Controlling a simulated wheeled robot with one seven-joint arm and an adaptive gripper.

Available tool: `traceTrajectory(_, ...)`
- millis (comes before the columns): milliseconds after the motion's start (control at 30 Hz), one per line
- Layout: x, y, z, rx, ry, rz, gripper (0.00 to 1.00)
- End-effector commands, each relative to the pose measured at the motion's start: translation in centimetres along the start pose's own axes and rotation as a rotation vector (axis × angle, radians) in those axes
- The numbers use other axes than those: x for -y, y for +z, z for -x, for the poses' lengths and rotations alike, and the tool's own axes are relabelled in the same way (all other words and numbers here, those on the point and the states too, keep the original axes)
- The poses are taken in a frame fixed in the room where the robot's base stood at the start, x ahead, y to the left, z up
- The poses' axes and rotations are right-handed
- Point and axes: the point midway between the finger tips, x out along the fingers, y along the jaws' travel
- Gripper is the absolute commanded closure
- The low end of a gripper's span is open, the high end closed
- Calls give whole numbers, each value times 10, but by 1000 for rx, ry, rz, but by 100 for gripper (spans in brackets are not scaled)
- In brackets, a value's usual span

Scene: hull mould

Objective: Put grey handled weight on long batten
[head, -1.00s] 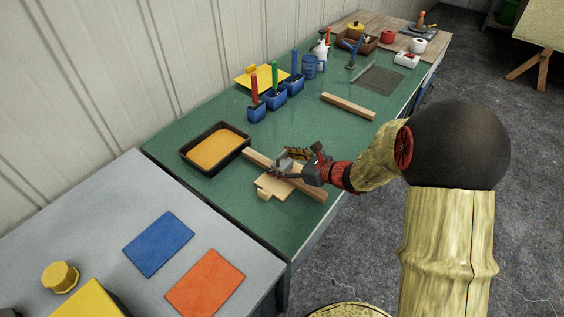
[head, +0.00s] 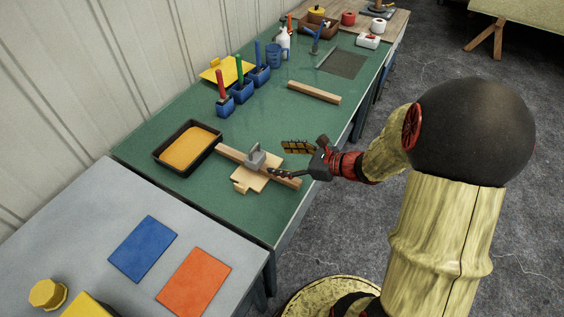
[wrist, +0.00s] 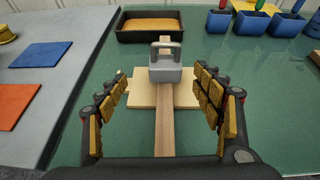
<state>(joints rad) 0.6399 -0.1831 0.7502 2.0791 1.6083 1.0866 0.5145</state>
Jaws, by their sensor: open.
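The grey handled weight (head: 256,158) sits upright on the long batten (head: 287,181), where the batten crosses a pale wooden board (head: 247,179). In the wrist view the weight (wrist: 165,66) rests across the batten (wrist: 165,125), with the board (wrist: 142,95) beneath showing on both sides. My gripper (head: 284,160) is open and empty, just to the right of the weight. In the wrist view its fingers (wrist: 163,92) are spread wide on either side of the batten, apart from the weight, which stands ahead of them.
A black tray with orange filling (head: 165,158) lies at the batten's far left end. Blue holders with coloured handles (head: 242,91) stand behind. Another batten (head: 314,92) lies further right. The green bench (head: 240,130) between is clear. A grey table (head: 80,225) adjoins at left.

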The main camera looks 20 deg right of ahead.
Motion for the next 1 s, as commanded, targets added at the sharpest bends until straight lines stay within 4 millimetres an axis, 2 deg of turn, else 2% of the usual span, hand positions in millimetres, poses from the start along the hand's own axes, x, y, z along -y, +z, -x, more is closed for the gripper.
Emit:
traceTrajectory(67, -22, 16, 0, -24, 63, 113, 33)
traceTrajectory(167, -68, 38, 3, -84, 199, 363, 33)
traceTrajectory(200, -90, 46, 8, -113, 264, 492, 33)
traceTrajectory(300, -138, 57, 28, -190, 423, 839, 33)
traceTrajectory(433, -178, 60, 66, -290, 600, 1296, 33)
traceTrajectory(567, -191, 64, 108, -397, 734, 1747, 33)
traceTrajectory(700, -184, 75, 147, -513, 820, 2139, 33)
traceTrajectory(833, -176, 86, 169, -596, 855, 2359, 33)
traceTrajectory(1000, -170, 91, 179, -640, 871, 2454, 33)
